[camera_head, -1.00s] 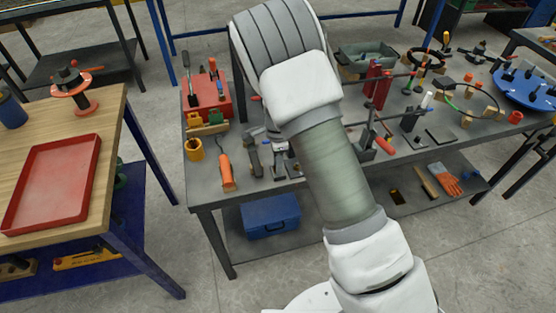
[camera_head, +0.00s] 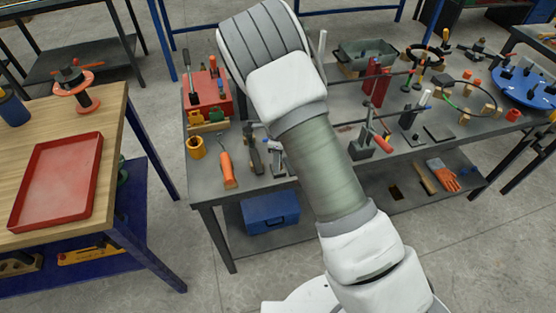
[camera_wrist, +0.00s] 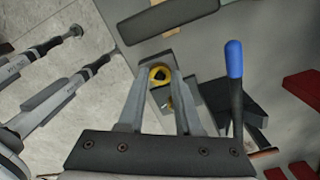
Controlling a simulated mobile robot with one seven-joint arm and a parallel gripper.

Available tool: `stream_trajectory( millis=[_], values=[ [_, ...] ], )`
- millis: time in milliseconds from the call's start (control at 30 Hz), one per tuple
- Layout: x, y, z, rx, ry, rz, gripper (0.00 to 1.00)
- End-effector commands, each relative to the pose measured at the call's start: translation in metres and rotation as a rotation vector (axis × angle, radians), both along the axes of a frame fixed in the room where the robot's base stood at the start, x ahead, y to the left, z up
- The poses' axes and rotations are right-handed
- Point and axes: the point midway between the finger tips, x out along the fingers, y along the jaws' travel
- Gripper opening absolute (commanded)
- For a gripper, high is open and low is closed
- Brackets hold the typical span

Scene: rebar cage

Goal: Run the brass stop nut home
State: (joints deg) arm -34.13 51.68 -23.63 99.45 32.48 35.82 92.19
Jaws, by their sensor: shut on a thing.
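In the wrist view, my gripper (camera_wrist: 160,73) has its two grey fingertips on either side of a yellow-gold ring-shaped nut (camera_wrist: 160,75), and is shut on it. The nut has a dark centre and sits in front of a dark grey block (camera_wrist: 153,62). A smaller brass-coloured bit (camera_wrist: 169,102) shows further down between the fingers. How far the nut sits along its thread cannot be told. In the head view, my arm hides the gripper and the nut.
A lever with a blue grip (camera_wrist: 234,60) stands close to the right of my fingers. Long grey clamp-like tools (camera_wrist: 50,95) lie at left. The grey bench (camera_head: 225,185) is crowded: a red toolbox (camera_head: 207,97), an orange-handled trowel (camera_head: 228,170), a red-handled clamp (camera_head: 378,130).

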Motion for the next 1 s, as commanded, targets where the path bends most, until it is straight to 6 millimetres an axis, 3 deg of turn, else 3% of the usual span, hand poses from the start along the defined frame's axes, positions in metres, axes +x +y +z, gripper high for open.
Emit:
stream_trajectory(
  millis=[167,200,367,733,867,1000],
  values=[
    [0.001,0.000,0.001,0.001,-0.003,-0.002,0.00],
    [0.001,0.000,0.001,0.001,-0.003,-0.002,0.35],
    [0.001,0.000,0.001,0.001,-0.002,-0.001,0.64],
    [0.000,0.000,0.005,0.001,-0.001,0.001,0.64],
    [0.001,0.001,0.023,0.002,-0.004,0.002,0.64],
    [0.001,0.001,0.055,0.002,-0.004,0.001,0.64]
  ],
)
